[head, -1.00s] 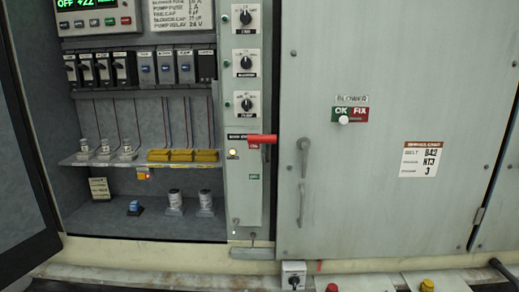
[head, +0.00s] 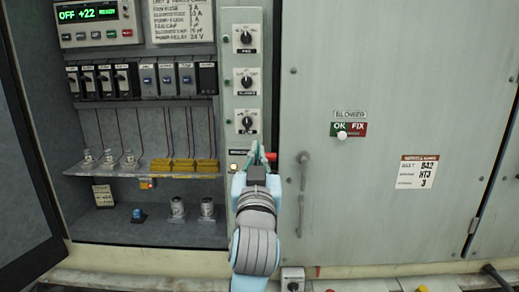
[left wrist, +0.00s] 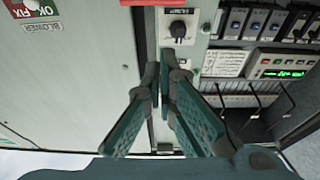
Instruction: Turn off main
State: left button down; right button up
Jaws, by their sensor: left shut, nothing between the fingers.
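The red main-switch handle (head: 271,157) sticks out sideways low on the narrow grey control strip (head: 228,60) in the head view. Only its right end shows; my left gripper (head: 258,152) hides the rest. My left gripper is shut and empty, with its fingertips in front of the handle. I cannot tell whether they touch it. My right gripper is not in view.
Three black rotary knobs (head: 245,81) sit above the handle. The display (head: 92,12) reads OFF +22 READY. Breakers (head: 165,75) and a shelf (head: 130,172) fill the open cabinet on the left. A closed door with a grey handle (head: 302,190) stands on the right.

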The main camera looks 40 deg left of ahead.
pick_arm(q)
jog(key=p+x, duration=0.2)
jog(key=x, duration=0.7)
jog(key=shift+a+r, duration=0.1)
jog(key=shift+r, duration=0.05)
jog(key=f, duration=0.3)
jog(key=shift+s+d+f, duration=0.35)
jog(key=shift+s, duration=0.05)
jog(key=shift+d, duration=0.1)
jog(key=shift+f, duration=0.1)
